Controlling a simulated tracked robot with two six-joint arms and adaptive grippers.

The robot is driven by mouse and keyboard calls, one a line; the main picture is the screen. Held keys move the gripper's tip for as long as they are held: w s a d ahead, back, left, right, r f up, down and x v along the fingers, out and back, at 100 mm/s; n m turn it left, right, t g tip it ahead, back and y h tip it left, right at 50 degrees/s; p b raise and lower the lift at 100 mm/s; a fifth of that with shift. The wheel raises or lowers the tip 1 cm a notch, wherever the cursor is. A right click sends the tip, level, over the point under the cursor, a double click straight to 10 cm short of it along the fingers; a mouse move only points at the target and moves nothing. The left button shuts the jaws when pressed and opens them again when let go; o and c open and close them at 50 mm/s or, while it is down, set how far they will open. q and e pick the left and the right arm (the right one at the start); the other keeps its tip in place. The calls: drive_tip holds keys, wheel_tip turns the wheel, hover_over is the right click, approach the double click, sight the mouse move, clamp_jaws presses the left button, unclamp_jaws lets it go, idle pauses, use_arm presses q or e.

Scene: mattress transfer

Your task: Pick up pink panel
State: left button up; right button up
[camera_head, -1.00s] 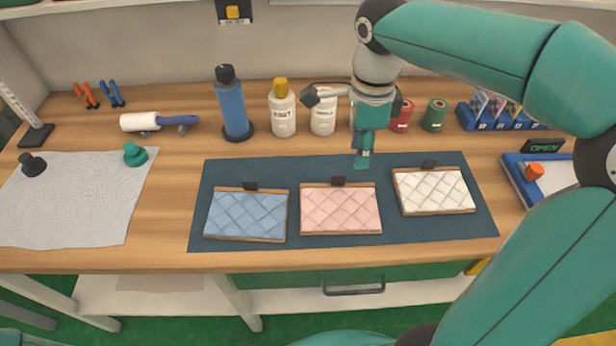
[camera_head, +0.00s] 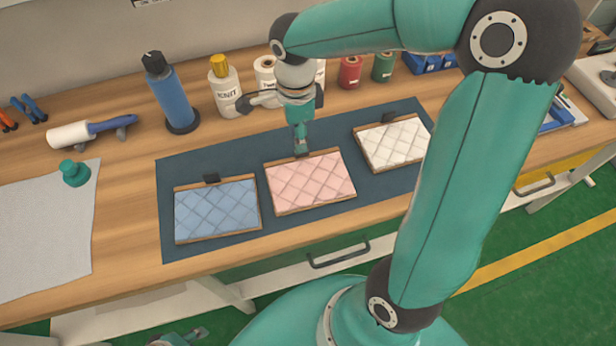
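The pink panel (camera_head: 311,185), a quilted pad with wooden edging, lies flat on the dark mat (camera_head: 240,151), between a blue panel (camera_head: 216,210) and a white panel (camera_head: 391,145). My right gripper (camera_head: 301,149) points down at the middle of the pink panel's far edge and covers the black tag there. Its fingers overlap in this view, so I cannot tell whether they are open, or whether they touch the panel. A small teal and grey part at the bottom edge (camera_head: 190,337) looks like my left gripper, mostly cut off.
A blue bottle (camera_head: 169,92), a white bottle with a yellow cap (camera_head: 224,86) and red and green spools (camera_head: 383,66) stand behind the mat. A lint roller (camera_head: 90,131) and a grey sheet (camera_head: 45,230) lie at left. My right arm hides part of the bench at right.

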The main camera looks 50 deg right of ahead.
sight(309, 176)
drive_tip(key=shift+w+d+f+p, duration=0.1)
drive_tip(key=shift+f+p, duration=0.15)
drive_tip(key=shift+f, duration=1.25)
drive_tip(key=shift+w+d+f+p, duration=0.1)
drive_tip(key=shift+f+p, duration=0.15)
drive_tip(key=shift+f, duration=1.25)
clamp_jaws()
